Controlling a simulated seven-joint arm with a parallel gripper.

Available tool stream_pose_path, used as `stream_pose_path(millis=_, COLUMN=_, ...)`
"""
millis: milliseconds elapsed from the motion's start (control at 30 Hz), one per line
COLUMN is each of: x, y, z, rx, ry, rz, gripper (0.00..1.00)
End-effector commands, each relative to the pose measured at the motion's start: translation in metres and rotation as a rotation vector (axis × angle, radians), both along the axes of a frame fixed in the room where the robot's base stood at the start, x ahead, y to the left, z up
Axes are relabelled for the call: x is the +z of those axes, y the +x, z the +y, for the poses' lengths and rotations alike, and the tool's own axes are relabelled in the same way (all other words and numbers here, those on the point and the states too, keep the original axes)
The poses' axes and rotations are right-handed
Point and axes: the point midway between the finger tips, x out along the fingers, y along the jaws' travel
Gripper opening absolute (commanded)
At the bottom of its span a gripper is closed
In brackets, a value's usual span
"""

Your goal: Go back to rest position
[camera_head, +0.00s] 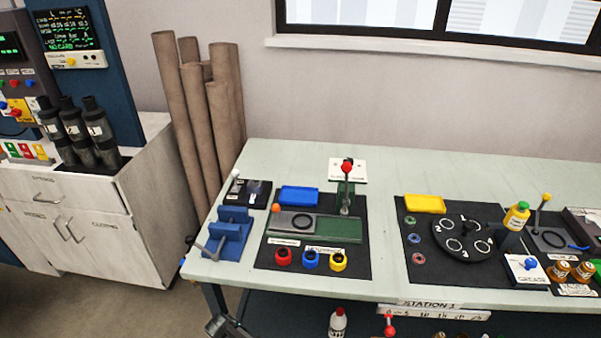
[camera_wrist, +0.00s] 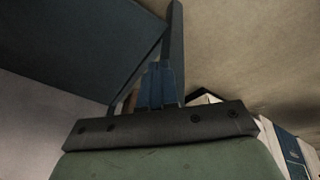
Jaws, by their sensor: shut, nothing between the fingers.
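My gripper (camera_wrist: 158,70) shows in the wrist view with its two blue fingers together and nothing between them. Its dark crossbar and green body fill the bottom of that view. A dark blue post stands just behind the fingertips, and I cannot tell how far off it is.
The table holds a blue vise (camera_head: 228,232), a green and grey fixture (camera_head: 315,228), a black numbered disc (camera_head: 462,238) and a yellow tray (camera_head: 425,203). A white cabinet (camera_head: 80,215) and brown tubes (camera_head: 205,125) stand left. Bare floor (camera_head: 120,300) lies between cabinet and table.

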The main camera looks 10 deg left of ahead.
Motion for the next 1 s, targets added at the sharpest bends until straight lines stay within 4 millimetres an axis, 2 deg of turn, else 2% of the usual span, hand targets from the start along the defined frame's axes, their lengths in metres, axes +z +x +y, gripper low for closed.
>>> stream_pose_path(millis=33, x=-0.005, y=0.004, z=-0.028, rx=-0.033, ry=-0.021, rz=0.021, gripper=0.00)
stream_pose_path(millis=100, x=-0.012, y=0.008, z=-0.060, rx=-0.073, ry=-0.047, rz=0.050, gripper=0.00)
stream_pose_path(millis=267, x=-0.026, y=0.011, z=-0.132, rx=-0.160, ry=-0.102, rz=0.123, gripper=0.00)
stream_pose_path(millis=467, x=-0.040, y=-0.001, z=-0.216, rx=-0.268, ry=-0.158, rz=0.223, gripper=0.00)
stream_pose_path(millis=700, x=-0.049, y=-0.032, z=-0.305, rx=-0.396, ry=-0.206, rz=0.356, gripper=0.00)
stream_pose_path(millis=1000, x=-0.051, y=-0.091, z=-0.393, rx=-0.546, ry=-0.232, rz=0.537, gripper=0.00)
